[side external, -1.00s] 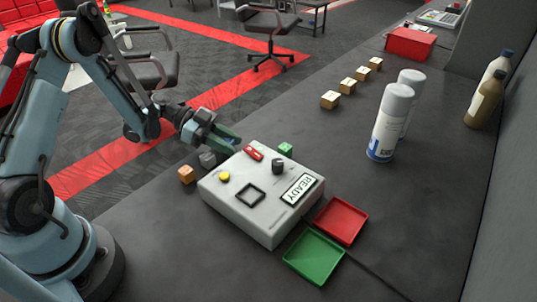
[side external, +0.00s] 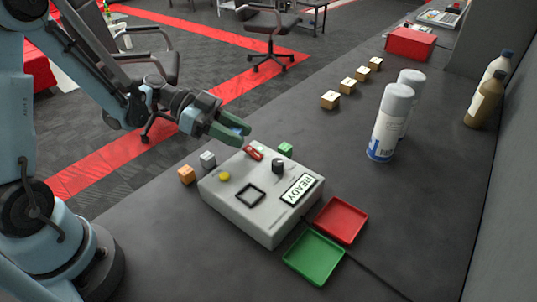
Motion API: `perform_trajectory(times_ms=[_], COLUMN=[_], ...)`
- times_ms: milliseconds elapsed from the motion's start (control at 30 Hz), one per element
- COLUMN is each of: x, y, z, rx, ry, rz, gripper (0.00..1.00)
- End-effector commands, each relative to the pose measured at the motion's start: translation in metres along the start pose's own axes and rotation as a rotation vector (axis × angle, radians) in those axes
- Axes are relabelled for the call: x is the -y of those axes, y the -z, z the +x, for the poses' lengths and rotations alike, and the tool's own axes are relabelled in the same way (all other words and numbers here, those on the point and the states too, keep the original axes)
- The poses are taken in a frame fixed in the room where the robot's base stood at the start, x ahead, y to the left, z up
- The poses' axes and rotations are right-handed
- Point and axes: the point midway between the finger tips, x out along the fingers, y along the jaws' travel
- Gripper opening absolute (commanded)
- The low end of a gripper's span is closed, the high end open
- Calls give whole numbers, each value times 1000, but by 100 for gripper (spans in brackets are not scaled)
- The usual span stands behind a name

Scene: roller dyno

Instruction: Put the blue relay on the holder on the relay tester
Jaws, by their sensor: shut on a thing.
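The relay tester (side external: 225,205) is a light grey box on the dark bench, with a READY display (side external: 298,189). Its holder looks like the black square frame (side external: 250,195) on the top face, which is empty. My gripper (side external: 240,130) is above the tester's far left edge, apart from the holder. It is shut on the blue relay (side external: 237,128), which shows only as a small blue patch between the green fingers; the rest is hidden.
An orange cube (side external: 186,175), a grey cube (side external: 208,159) and a green cube (side external: 285,149) stand around the tester. The tester top carries a yellow button (side external: 224,176), red switch (side external: 254,153) and black knob (side external: 278,166). Green (side external: 290,262) and red (side external: 353,211) trays lie at right.

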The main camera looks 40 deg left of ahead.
Motion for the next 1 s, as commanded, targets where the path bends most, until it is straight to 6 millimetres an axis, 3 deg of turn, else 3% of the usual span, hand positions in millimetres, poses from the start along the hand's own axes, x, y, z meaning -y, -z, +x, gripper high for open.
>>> perform_trajectory(times_ms=[567, 1000], x=[-46, -159], y=[45, 101], z=[23, 53], rx=[0, 0], ry=[-35, -249], rz=[14, 102], gripper=[0, 0])
